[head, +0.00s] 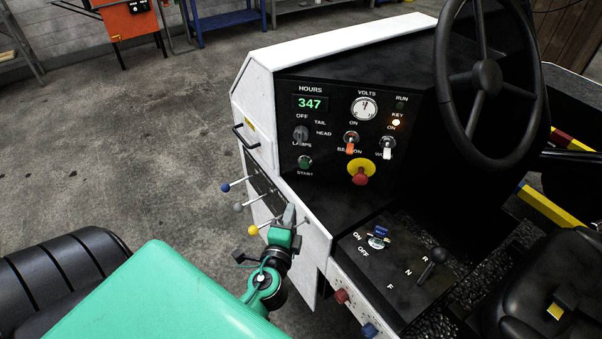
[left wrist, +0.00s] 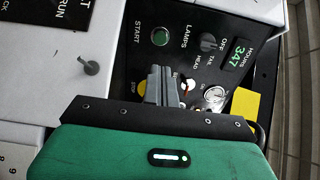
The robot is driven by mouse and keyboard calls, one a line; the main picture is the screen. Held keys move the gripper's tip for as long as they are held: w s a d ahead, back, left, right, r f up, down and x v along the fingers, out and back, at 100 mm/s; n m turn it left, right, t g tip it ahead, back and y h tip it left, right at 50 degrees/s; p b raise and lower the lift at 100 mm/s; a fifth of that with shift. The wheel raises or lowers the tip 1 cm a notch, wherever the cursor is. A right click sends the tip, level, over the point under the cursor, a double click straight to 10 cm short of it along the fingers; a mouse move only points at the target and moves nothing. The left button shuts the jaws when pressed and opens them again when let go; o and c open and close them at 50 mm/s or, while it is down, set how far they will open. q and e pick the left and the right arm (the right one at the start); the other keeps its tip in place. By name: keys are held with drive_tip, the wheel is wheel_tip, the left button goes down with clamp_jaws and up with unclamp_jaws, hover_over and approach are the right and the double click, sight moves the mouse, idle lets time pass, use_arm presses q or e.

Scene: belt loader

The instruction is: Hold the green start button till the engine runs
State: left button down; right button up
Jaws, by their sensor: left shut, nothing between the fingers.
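The green start button (head: 305,162) is on the black dash panel, above the START label, at the panel's lower left. It also shows in the left wrist view (left wrist: 160,37), round and green in a metal ring. My left gripper (head: 289,213) is shut and empty, below and a little left of the button in the head view, apart from it. In the left wrist view the closed fingers (left wrist: 161,78) point at the panel and do not cover the button. The RUN lamp (head: 401,105) looks dark. My right gripper is not in view.
A red stop knob (head: 360,176) on yellow, toggle switches and a lamp knob (head: 300,134) share the panel. Coloured-knob levers (head: 238,207) stick out left of the console. The steering wheel (head: 478,75) is at right.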

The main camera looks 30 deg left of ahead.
use_arm(q)
drive_tip(key=p, duration=0.6)
approach(303, 164)
drive_tip(key=x, duration=0.6)
drive_tip(key=shift+w+a+f, duration=0.1)
drive_tip(key=shift+w+f, duration=0.15)
drive_tip(key=shift+f, duration=0.15)
drive_tip(key=shift+w, duration=0.15)
drive_tip(key=shift+b+x, duration=0.7)
drive_tip(key=shift+x, duration=0.15)
drive_tip(key=shift+r, duration=0.1)
drive_tip(key=shift+a, duration=0.1)
drive_tip(key=shift+r, duration=0.25)
